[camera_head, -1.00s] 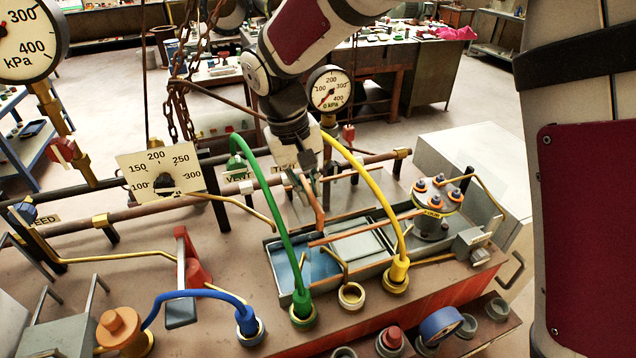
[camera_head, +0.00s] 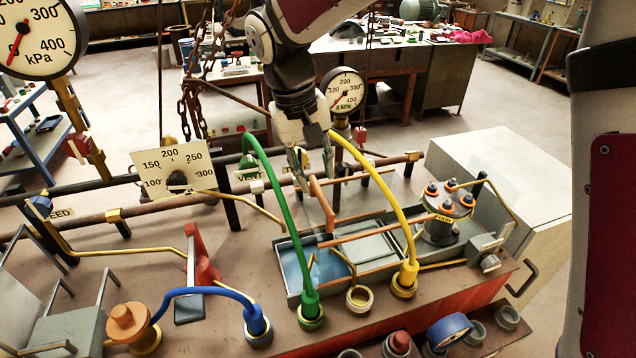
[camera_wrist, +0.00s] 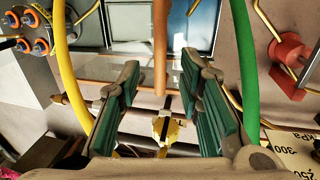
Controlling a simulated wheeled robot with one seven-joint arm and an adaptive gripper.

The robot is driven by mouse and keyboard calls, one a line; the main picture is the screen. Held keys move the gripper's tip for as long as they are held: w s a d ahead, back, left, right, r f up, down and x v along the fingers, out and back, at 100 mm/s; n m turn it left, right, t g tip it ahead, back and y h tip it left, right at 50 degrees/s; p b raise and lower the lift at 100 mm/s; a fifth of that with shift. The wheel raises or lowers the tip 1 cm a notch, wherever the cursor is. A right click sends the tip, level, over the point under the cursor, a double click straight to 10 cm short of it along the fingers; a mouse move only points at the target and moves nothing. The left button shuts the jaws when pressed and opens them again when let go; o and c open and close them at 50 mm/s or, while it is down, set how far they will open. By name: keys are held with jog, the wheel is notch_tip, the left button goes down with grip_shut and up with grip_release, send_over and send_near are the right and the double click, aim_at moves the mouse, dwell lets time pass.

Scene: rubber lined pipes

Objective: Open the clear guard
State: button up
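The clear guard (camera_head: 377,231) appears to be a see-through pane with orange-brown edge bars, lying over the shallow grey tray (camera_head: 286,267). Its pane is hard to make out. In the wrist view an orange edge and faint pane (camera_wrist: 103,68) cross behind the fingers. An upright orange-brown bar (camera_head: 321,203) rises at the tray's back edge; it also shows in the wrist view (camera_wrist: 160,40), pointing between the fingertips. My gripper (camera_head: 313,166) is open and empty, just above this bar, pointing down. Contact with the bar is not visible.
A green hose (camera_head: 276,200) arches left of my gripper and a yellow hose (camera_head: 388,193) right of it, both close. A pressure gauge (camera_head: 343,90) and horizontal pipes stand behind. A capped grey cylinder (camera_head: 443,222) is at right, a red lever stand (camera_head: 201,255) at left.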

notch_tip(320, 180, up, 7)
jog(key=a, duration=0.1)
jog(key=shift+s+a+r, duration=0.15)
jog(key=shift+s+r, duration=0.05)
jog(key=shift+s, duration=0.1)
jog(key=s+d+r+m+t, duration=0.1)
jog(key=s+d+r, duration=0.25)
jog(key=d, duration=0.65)
jog(key=s+d+f+m+t+y+b, duration=0.1)
jog(key=s+d+f+m+t+y, duration=0.1)
jog(key=s+d, duration=1.3)
jog(key=shift+s+f+m+t, duration=0.3)
jog(key=shift+f+m+t, duration=0.2)
jog(key=shift+m+t, duration=0.3)
